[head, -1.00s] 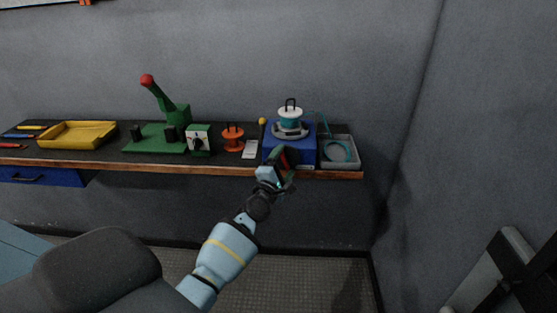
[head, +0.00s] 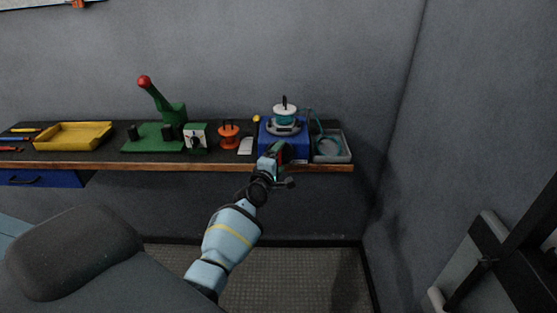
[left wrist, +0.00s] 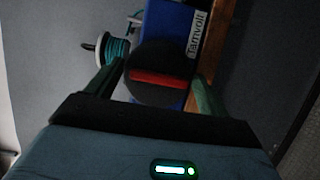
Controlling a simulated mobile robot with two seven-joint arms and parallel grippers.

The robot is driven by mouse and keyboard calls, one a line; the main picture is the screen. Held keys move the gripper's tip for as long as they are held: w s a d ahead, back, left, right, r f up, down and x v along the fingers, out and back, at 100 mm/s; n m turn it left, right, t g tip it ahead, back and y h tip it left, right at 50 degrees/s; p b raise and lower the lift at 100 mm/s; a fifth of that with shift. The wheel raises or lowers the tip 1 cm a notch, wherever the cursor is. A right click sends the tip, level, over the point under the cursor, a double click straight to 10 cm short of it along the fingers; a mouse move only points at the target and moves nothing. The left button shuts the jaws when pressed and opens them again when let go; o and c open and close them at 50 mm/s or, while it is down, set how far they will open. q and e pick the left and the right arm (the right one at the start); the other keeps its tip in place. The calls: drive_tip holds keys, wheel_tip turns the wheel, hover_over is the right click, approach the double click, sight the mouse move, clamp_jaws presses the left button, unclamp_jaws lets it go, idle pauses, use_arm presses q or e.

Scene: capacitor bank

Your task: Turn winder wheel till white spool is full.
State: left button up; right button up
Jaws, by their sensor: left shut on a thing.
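The winder (head: 297,143) is a blue box near the right end of the bench. The white spool (head: 284,115) sits on top with teal wire wound on it, and it also shows in the left wrist view (left wrist: 117,49). The winder wheel (left wrist: 155,60) is a black disc with a red bar on the winder's front. My left gripper (head: 278,152) is shut on the wheel, its green fingers on either side of it in the left wrist view (left wrist: 157,88). In the head view the gripper mostly hides the wheel. My right gripper is not in view.
A grey tray (head: 347,156) with a teal wire coil (head: 328,147) is right of the winder. An orange spool (head: 229,138), a switch box (head: 195,138), a green lever press (head: 172,114) and a yellow tray (head: 73,136) stand to the left. The wall is close behind.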

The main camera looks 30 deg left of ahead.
use_arm(q)
drive_tip(key=o, duration=0.6)
drive_tip(key=s+d, duration=0.1)
drive_tip(key=s, duration=0.6)
drive_tip(key=shift+s, duration=0.35)
drive_tip(key=shift+d, duration=0.1)
